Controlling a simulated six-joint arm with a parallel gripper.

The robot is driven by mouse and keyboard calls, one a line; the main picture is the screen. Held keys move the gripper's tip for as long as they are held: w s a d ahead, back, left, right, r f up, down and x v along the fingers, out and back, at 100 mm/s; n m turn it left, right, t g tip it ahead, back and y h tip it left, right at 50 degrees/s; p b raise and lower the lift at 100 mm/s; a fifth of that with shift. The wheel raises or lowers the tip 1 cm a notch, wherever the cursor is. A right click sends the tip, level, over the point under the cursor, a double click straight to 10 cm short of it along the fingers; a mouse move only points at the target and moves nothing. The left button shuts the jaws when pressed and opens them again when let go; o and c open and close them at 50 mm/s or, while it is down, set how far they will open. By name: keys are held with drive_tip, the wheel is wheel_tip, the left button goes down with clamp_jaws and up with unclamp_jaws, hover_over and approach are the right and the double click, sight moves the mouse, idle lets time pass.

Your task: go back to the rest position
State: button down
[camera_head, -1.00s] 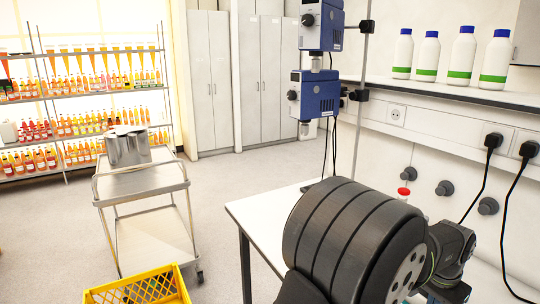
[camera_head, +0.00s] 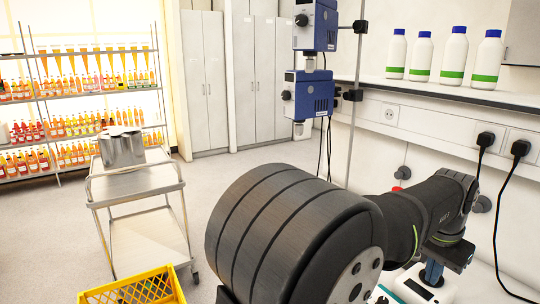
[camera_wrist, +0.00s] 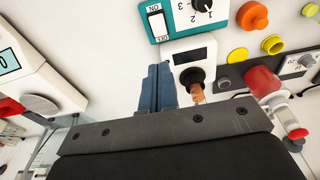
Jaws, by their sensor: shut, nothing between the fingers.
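My gripper (camera_wrist: 158,88) shows in the wrist view as two blue fingers pressed together with nothing between them. The fingers are in front of a lab device with a dark display (camera_wrist: 190,56) and a black knob. A brown-orange piece (camera_wrist: 197,92) shows just right of the fingers; I cannot tell whether they touch it. In the head view my arm fills the lower right.
A teal unit (camera_wrist: 178,22) with a switch and dial, a red knob (camera_wrist: 262,82) and a white device (camera_wrist: 28,72) surround the gripper. In the head view, a steel trolley (camera_head: 137,185) carries metal pots, a yellow crate (camera_head: 135,290) is below, and a shelf (camera_head: 450,92) holds white bottles.

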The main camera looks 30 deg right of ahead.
wheel_tip(320, 180, down, 5)
drive_tip(key=shift+f, duration=0.1)
idle(0.4)
drive_tip(key=c, duration=0.9)
unclamp_jaws()
drive_tip(key=shift+c, duration=0.2)
drive_tip(key=o, duration=0.4)
drive_tip(key=shift+w+d, duration=0.1)
drive_tip(key=o, duration=0.5)
drive_tip(key=shift+y, duration=0.8)
drive_tip(key=w+r, duration=0.8)
drive_tip(key=shift+w+a, duration=0.2)
drive_tip(key=shift+w, duration=0.1)
drive_tip(key=shift+o, duration=0.2)
wheel_tip(320, 180, down, 9)
drive_tip(key=shift+w+f, duration=0.15)
drive_tip(key=shift+f, duration=0.05)
